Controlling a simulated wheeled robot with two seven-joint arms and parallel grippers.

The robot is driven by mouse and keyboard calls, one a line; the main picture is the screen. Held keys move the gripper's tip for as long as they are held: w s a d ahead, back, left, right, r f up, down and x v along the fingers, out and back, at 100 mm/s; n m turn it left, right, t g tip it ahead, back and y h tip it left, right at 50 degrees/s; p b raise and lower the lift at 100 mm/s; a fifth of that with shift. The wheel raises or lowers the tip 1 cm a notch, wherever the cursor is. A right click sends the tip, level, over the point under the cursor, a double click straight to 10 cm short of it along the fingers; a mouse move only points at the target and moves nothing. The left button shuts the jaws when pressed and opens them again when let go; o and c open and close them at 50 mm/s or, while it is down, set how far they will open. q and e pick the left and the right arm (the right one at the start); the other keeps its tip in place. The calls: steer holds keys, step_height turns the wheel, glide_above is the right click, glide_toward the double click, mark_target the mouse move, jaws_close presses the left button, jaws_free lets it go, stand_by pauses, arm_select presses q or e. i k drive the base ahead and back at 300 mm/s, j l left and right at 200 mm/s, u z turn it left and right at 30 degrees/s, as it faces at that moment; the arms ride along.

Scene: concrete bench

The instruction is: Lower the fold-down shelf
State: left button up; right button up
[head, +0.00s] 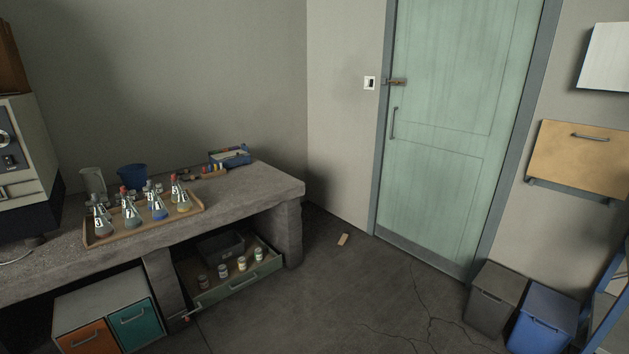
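The fold-down shelf (578,163) is a light wooden panel on the right wall, right of the green door. It stands folded up, flat against the wall, with a metal bar handle (590,137) near its upper edge. A grey-blue hinge rail or bracket (570,189) runs along its lower edge. Neither of my grippers shows in the head view.
A dark grey bin (495,290) and a blue bin (543,318) stand on the floor below the shelf. A blue-framed object (606,300) leans at the right edge. The concrete bench (262,185) is at left, with an open drawer (240,286) beneath. The middle floor is mostly clear.

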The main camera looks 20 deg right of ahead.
mark_target(595, 159)
steer(key=i+l+z, duration=0.15)
steer(key=z, duration=0.3)
steer(key=i+z, duration=0.6)
steer(key=z, duration=0.25)
steer(key=i+z, duration=0.25)
steer(key=z, duration=0.2)
